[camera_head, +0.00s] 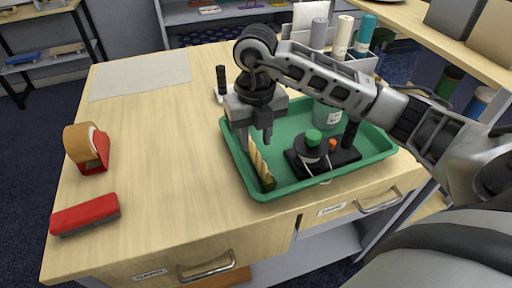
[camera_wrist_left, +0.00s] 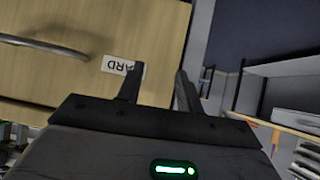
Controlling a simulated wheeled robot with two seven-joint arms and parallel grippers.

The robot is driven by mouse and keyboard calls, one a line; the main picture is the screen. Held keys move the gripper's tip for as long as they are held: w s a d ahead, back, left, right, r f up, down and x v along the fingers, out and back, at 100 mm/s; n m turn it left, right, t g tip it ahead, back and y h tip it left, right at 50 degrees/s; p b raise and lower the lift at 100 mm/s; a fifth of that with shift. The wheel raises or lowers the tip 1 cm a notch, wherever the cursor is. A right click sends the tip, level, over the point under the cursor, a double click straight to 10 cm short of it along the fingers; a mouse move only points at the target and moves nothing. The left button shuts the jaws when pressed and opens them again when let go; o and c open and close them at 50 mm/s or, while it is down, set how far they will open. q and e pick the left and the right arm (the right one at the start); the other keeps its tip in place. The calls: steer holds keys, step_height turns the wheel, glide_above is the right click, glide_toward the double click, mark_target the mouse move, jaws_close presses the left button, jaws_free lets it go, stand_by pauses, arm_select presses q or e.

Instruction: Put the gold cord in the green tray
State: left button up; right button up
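The green tray (camera_head: 290,190) sits on the right part of the table. The gold cord (camera_head: 259,163), a twisted gold length with a dark end, slants down inside the tray along its left wall. My right gripper (camera_head: 256,146) points down over the tray's left side, right above the cord. Its two fingers stand apart, with the cord's upper end between and below them; contact is unclear. My left gripper (camera_wrist_left: 158,85) shows in the left wrist view with its fingers apart and nothing between them, facing a wooden drawer front. It is outside the head view.
The tray also holds a black stand with a green-topped spool (camera_head: 312,150) and a green cup (camera_head: 327,117). A tape dispenser (camera_head: 88,150) and a red block-like object (camera_head: 85,214) lie at the left. A grey mat (camera_head: 140,75) lies behind. The table's middle is clear.

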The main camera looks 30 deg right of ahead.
mark_target(256, 153)
step_height(256, 153, up, 8)
stand_by(0.6)
